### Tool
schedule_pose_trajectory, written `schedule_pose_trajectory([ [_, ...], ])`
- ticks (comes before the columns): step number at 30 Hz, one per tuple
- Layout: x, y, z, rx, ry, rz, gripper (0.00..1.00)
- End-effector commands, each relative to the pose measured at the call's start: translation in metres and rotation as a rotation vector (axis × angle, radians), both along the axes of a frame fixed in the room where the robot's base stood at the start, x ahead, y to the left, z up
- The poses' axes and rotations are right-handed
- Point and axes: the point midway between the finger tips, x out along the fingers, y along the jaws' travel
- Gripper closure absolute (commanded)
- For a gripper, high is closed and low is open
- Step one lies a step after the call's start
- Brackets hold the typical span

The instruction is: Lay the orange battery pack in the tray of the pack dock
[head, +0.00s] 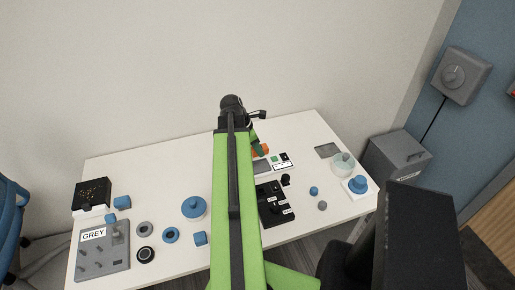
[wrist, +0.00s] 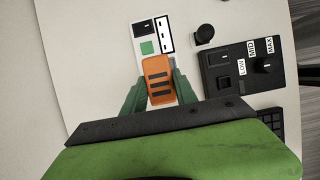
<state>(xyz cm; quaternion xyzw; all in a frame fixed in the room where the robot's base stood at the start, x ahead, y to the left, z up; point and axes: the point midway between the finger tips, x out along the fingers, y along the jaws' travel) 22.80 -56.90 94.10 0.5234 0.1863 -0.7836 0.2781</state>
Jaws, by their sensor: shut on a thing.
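The orange battery pack (wrist: 157,80) is held between the green fingers of my gripper (wrist: 159,92). It shows two dark bars on its top face.
A black control box (wrist: 240,68) with LOW, MID and MAX labels stands right of the dock, with a black knob (wrist: 204,34) beside it. Blue and grey round parts and a GREY-labelled board (head: 103,250) lie on the white table (head: 155,165). The table's back left is clear.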

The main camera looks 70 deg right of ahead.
Motion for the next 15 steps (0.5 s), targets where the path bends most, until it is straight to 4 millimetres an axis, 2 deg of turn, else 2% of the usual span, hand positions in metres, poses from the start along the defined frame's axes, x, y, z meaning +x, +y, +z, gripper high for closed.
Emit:
schedule_pose_trajectory([
  [15,-0.001,0.000,-0.062,0.000,0.000,-0.001,1.00],
])
